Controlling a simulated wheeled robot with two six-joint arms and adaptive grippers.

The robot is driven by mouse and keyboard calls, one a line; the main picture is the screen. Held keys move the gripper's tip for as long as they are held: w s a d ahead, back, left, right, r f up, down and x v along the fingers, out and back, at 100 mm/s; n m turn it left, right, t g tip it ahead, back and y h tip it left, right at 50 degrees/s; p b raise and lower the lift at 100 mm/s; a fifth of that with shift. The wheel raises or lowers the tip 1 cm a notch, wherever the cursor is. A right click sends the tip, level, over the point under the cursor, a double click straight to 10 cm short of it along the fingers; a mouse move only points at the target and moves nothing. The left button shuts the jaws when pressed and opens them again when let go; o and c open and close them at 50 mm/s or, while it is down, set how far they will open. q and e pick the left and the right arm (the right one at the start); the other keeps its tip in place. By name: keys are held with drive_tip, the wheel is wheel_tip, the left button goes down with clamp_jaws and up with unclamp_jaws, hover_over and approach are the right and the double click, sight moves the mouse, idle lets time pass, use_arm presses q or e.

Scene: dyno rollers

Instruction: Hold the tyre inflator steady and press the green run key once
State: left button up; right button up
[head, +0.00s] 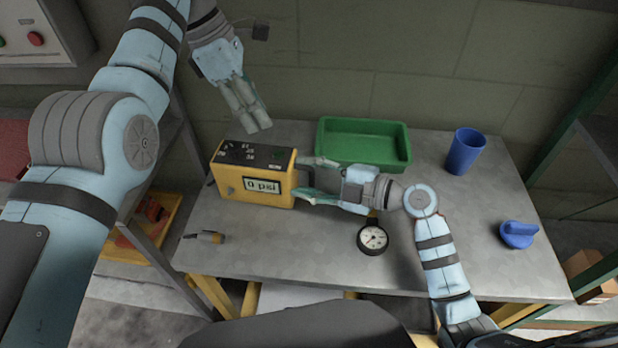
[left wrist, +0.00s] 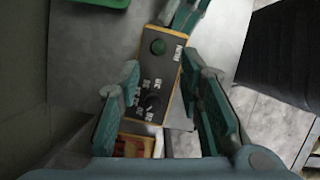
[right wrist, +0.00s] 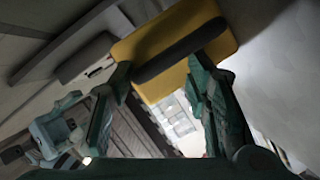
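The yellow tyre inflator (head: 232,188) stands on the grey table. Its front display reads 0 psi. In the left wrist view its dark top shows the round green run key (left wrist: 158,47) and a black knob (left wrist: 152,102). My left gripper (head: 257,122) is above and behind the inflator, apart from it, its fingers spread over the top in the wrist view. My right gripper (head: 305,178) is at the inflator's right end, fingers spread. In the right wrist view the inflator (right wrist: 190,40) with a black strip extends past both fingertips; whether they touch it is unclear.
A green tray (head: 405,158) is behind my right gripper. A blue cup (head: 466,151) and a blue knob-like part (head: 518,234) are at the right. A small grey-and-yellow tool (head: 205,237) lies at the front left.

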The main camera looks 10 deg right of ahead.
use_arm(q)
clamp_jaws()
drive_tip(key=shift+s, duration=0.1)
idle(1.2)
